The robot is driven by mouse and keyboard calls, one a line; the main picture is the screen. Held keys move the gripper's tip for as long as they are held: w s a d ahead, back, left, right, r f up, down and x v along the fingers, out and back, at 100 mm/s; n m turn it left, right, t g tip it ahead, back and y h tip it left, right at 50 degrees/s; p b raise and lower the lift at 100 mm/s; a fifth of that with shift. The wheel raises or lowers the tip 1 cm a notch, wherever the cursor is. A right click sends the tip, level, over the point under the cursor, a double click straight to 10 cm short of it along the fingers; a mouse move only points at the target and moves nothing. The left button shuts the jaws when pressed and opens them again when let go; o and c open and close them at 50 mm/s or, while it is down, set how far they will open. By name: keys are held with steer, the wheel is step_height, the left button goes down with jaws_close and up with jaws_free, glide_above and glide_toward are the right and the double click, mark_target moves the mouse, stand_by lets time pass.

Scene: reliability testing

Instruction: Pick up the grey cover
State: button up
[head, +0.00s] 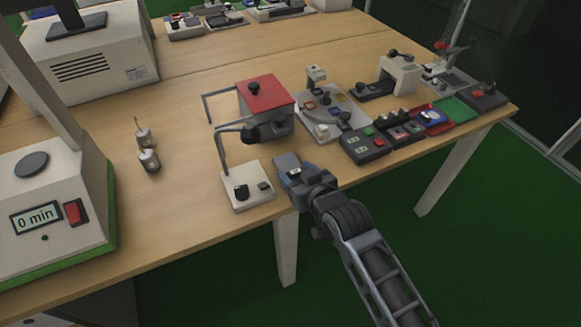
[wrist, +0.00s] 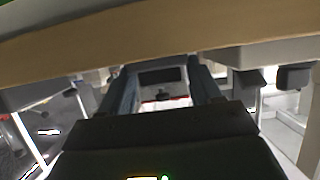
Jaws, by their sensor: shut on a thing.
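My gripper (head: 286,164) is low over the front edge of the table, just right of a white base with a dark knob (head: 247,185). In the wrist view its two dark blue fingers (wrist: 161,66) stand apart, with a grey piece (wrist: 162,77) between them. The gripper is shut on this piece, which looks like the grey cover. Its outline is dim, and in the head view the fingers mostly hide it. I cannot tell whether it touches the table.
A red-topped box (head: 266,91) with a black knob stands behind my gripper. A grey plate with small parts (head: 333,112) and dark switch boxes (head: 365,146) lie to the right. Two small metal weights (head: 149,161) stand on otherwise clear wood at left.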

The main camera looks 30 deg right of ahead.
steer(key=shift+f, duration=0.1)
steer(key=shift+c, duration=0.6)
step_height(320, 180, up, 4)
steer(key=shift+f, duration=0.1)
steer(key=s+d+r, duration=0.4)
steer(key=d+r, duration=0.3)
steer(key=d, duration=0.4)
steer(key=s+a+f+p, duration=0.3)
steer(key=a+f+p, duration=0.5)
steer(key=a, duration=0.3)
steer(key=shift+s+p, duration=0.3)
steer(key=shift+s, duration=0.1)
steer(key=shift+f, duration=0.1)
